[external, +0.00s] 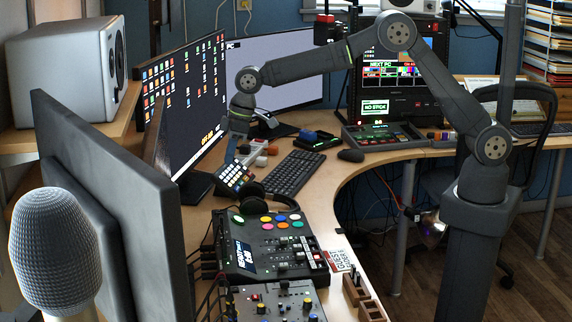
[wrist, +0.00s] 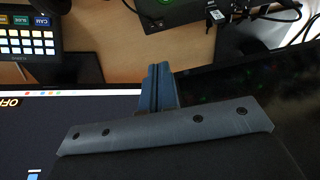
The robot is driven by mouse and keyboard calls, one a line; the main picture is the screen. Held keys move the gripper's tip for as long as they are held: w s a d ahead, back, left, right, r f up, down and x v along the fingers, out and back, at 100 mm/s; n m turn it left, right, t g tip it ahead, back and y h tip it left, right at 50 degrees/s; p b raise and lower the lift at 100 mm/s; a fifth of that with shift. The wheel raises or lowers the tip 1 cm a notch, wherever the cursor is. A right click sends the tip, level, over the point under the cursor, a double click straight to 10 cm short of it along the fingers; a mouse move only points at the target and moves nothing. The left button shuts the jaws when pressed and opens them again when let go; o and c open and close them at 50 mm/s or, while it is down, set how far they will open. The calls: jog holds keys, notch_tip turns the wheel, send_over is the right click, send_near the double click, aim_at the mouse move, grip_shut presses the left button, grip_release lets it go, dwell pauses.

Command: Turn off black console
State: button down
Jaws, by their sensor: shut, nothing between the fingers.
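The black console (external: 262,250) is most likely the one with round coloured pads, sliders and a lit blue display, on the desk in the lower middle of the external view. Its pads and display are lit; its power control cannot be made out. My gripper (external: 231,153) hangs fingers down beside the large monitor, behind and above the console, apart from it. In the wrist view the blue-grey fingers (wrist: 161,72) are together and empty, over the gap by the monitor edge. A black device with a green glow (wrist: 168,10) is cut off at that view's top; I cannot tell which it is.
The monitor (external: 185,100) stands close to my gripper. A keypad (external: 235,179), headphones (external: 280,198) and a keyboard (external: 292,172) lie nearby. A second knobbed mixer (external: 275,302) sits in front of the console. A dark screen (external: 125,200) and microphone (external: 55,250) block the left foreground.

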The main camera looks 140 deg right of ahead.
aim_at(219, 212)
jog(key=x, duration=0.8)
jog(key=a+x, duration=0.1)
jog(key=x, duration=0.4)
jog(key=shift+s+f, duration=0.1)
jog(key=shift+s, duration=0.1)
jog(key=shift+f, duration=0.45)
